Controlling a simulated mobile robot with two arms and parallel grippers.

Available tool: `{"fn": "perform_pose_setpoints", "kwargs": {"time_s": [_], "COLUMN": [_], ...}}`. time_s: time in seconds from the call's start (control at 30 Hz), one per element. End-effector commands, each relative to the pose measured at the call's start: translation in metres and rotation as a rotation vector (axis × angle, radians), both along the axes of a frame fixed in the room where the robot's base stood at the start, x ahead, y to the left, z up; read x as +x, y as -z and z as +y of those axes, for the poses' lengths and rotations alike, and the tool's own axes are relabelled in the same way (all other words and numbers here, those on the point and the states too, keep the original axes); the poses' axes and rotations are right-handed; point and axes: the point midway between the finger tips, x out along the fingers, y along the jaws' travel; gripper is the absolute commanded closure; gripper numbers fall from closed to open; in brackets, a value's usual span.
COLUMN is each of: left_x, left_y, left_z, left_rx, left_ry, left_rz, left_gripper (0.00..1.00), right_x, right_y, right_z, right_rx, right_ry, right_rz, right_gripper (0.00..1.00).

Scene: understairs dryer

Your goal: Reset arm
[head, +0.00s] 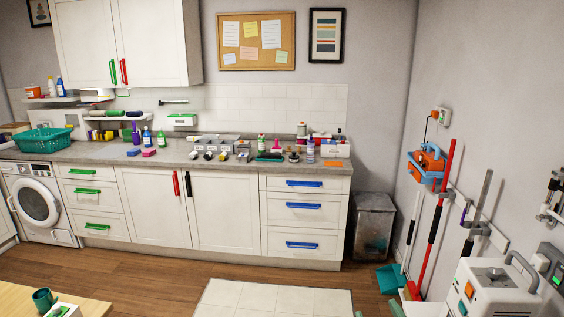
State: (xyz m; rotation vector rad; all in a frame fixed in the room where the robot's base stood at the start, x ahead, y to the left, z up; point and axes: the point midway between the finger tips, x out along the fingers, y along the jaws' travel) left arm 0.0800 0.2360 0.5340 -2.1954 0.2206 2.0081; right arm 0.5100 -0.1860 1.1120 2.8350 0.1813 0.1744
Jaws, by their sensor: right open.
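My right gripper (547,212) shows small at the right edge of the head view, partly cut off by the frame. It is open, and I see nothing between its fingers. It appears in front of the right wall, above the white appliance; I cannot tell its distance from either. My left gripper is not in view.
A white appliance (490,288) with a grey handle stands at lower right. A red-handled broom (434,220) and teal dustpan (391,278) are by the right wall. A bin (373,228) stands beside the counter (215,172). A wooden table corner (90,306) shows at lower left.

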Motion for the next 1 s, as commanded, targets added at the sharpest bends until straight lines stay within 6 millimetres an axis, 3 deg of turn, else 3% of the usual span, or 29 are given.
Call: {"fn": "perform_pose_setpoints", "kwargs": {"time_s": [0.1, 0.3, 0.5, 0.7, 0.77, 1.0], "left_x": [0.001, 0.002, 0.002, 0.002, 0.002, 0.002], "left_y": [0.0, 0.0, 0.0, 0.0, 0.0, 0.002], "left_z": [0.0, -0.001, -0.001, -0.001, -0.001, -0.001], "left_rx": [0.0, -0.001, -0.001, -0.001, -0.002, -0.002], "left_ry": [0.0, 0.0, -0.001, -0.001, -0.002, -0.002], "left_rz": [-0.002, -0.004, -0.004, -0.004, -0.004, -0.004], "left_gripper": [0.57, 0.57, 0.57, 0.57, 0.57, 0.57], "right_x": [-0.042, -0.121, -0.186, -0.243, -0.259, -0.245], "right_y": [0.051, 0.114, 0.143, 0.155, 0.156, 0.214], "right_z": [-0.022, -0.035, -0.031, -0.024, -0.021, -0.019], "right_rx": [0.062, 0.076, 0.06, 0.045, 0.04, 0.03], "right_ry": [0.177, 0.289, 0.271, 0.209, 0.183, 0.182], "right_rz": [0.294, 0.75, 1.062, 1.306, 1.37, 1.397], "right_gripper": [0.39, 0.39, 0.39, 0.39, 0.39, 0.39]}}
